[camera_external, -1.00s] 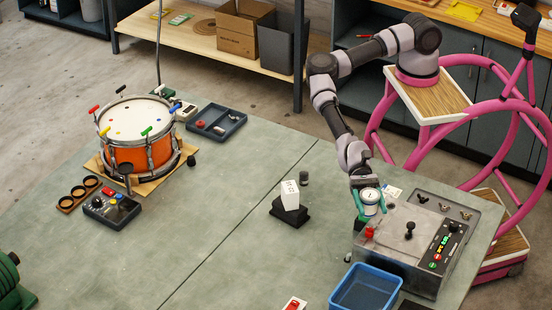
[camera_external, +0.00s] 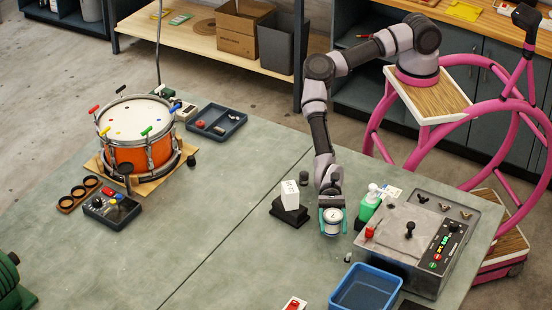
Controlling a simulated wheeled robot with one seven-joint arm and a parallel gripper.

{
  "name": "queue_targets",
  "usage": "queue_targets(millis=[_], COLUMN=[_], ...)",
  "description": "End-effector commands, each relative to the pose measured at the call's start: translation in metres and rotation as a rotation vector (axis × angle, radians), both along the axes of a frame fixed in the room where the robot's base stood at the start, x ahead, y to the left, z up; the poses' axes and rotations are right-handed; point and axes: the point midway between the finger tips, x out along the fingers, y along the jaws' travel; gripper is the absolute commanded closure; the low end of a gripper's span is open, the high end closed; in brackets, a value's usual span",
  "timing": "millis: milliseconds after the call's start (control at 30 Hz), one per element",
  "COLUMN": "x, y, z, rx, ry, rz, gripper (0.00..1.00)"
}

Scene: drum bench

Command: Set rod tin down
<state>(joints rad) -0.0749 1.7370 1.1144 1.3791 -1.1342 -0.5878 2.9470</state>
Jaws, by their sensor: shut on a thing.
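The rod tin (camera_external: 333,222), a small white can with a dark band, is in my gripper (camera_external: 332,221). The teal fingers are shut on its left and right sides. The tin is upright over the bench, between the white block on its dark stand and the grey control box. I cannot tell whether its base touches the bench (camera_external: 240,262) or hangs just above it.
A green bottle (camera_external: 369,205) stands close to the right of my gripper, by the grey control box (camera_external: 425,240). The white block (camera_external: 290,195) on its dark stand (camera_external: 289,213) is to the left. A blue bin (camera_external: 366,288) is in front. The bench's left middle is clear.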

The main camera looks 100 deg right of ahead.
Motion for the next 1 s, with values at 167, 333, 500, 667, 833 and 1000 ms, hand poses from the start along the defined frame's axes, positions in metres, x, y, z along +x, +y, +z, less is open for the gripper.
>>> queue_targets(millis=[167, 333, 500, 667, 833, 1000], x=[0.000, 0.000, 0.000, 0.000, -0.001, -0.002], y=[0.000, 0.000, 0.000, 0.000, -0.001, -0.001], z=[-0.026, -0.029, -0.031, -0.037, -0.044, -0.048], rx=[0.000, 0.001, 0.000, 0.000, -0.001, -0.006], ry=[0.002, 0.000, 0.001, 0.002, 0.003, 0.005], rz=[-0.001, 0.000, -0.001, -0.001, -0.001, 0.000], gripper=[1.00, 1.00, 1.00, 1.00, 1.00, 0.15])
